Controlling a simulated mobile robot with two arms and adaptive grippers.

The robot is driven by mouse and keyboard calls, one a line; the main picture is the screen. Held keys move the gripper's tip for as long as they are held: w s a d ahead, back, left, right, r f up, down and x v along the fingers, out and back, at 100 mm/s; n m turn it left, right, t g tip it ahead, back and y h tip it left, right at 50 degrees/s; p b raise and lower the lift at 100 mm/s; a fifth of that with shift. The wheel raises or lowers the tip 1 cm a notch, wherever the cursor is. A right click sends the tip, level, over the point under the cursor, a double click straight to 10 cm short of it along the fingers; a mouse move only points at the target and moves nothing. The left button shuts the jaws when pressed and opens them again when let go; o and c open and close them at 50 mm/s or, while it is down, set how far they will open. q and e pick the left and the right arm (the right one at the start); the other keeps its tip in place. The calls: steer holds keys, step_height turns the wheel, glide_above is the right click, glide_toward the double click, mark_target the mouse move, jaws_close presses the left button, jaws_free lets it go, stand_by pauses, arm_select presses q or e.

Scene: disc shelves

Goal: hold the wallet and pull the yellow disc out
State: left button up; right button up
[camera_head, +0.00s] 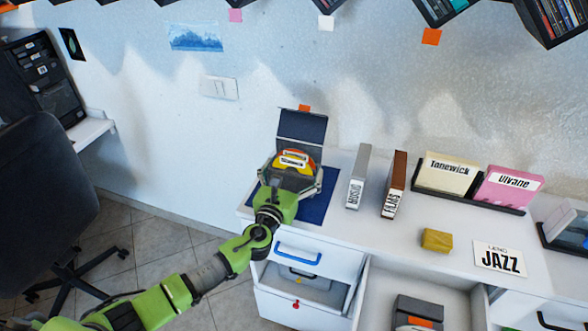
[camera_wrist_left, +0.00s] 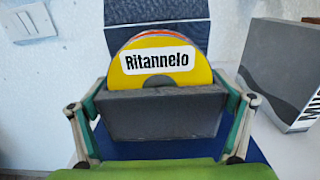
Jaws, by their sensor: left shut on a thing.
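The yellow disc (camera_wrist_left: 157,72) is labelled "Ritannelo" and sticks up out of a dark grey wallet (camera_wrist_left: 163,115) in the left wrist view. An orange-red edge shows behind the disc. My left gripper (camera_wrist_left: 162,118) is shut on the wallet, with one finger on each side of it. In the head view the yellow disc (camera_head: 292,160) shows above my left gripper (camera_head: 290,183), over the blue mat on the left end of the white cabinet. The disc's lower part is hidden in the wallet. My right gripper is not in view.
A dark upright panel (camera_head: 302,136) stands behind the wallet. A grey "Music" box (camera_head: 358,177) and a brown box (camera_head: 394,185) stand to the right. A yellow block (camera_head: 437,240) and a "JAZZ" card (camera_head: 499,259) lie on the cabinet top. A drawer below is open.

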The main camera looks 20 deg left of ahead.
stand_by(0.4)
arm_select(q)
steer(key=o, duration=0.8)
steer(key=shift+o, duration=0.2)
steer(key=shift+s, duration=0.1)
